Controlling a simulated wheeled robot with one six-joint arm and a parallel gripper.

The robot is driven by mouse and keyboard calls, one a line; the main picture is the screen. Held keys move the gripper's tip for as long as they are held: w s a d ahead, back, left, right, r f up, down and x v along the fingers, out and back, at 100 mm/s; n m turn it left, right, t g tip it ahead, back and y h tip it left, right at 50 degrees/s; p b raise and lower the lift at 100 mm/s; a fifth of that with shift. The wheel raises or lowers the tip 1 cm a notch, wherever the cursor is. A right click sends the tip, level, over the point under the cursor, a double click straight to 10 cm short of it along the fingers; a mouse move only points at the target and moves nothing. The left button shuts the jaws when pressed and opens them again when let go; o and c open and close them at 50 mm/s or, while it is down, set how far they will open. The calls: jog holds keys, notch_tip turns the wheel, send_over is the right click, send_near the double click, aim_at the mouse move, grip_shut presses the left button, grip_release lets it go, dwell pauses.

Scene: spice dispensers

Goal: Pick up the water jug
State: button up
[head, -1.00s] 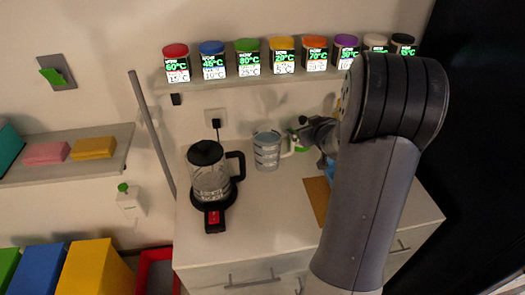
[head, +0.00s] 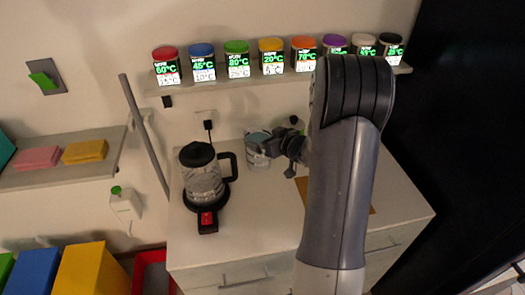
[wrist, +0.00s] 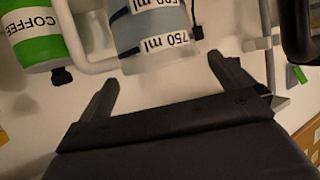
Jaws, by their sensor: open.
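The water jug (head: 257,148) is a clear measuring jug with white bands, upright on the counter beside the kettle. In the wrist view the jug (wrist: 150,28) shows "750 ml" on a band and a white handle (wrist: 78,42) on its left. My gripper (head: 278,146) is just right of the jug in the head view and hides part of it, including the handle. In the wrist view my gripper (wrist: 162,82) is open and empty, its fingers spread with the jug ahead between them. I cannot tell whether they touch it.
A black-lidded kettle (head: 202,178) stands left of the jug. A green coffee container (wrist: 38,40) is close to the handle. A wall shelf above holds several spice dispensers (head: 237,60). The front of the counter (head: 255,225) is clear.

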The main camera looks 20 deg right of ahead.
aim_at(252, 131)
jog(key=shift+p+x, duration=0.45)
jog(key=shift+x, duration=1.9)
jog(key=shift+f, duration=0.1)
jog(key=shift+c, duration=0.2)
jog(key=c, duration=1.8)
jog(key=shift+c, duration=0.5)
jog(key=shift+r, duration=0.3)
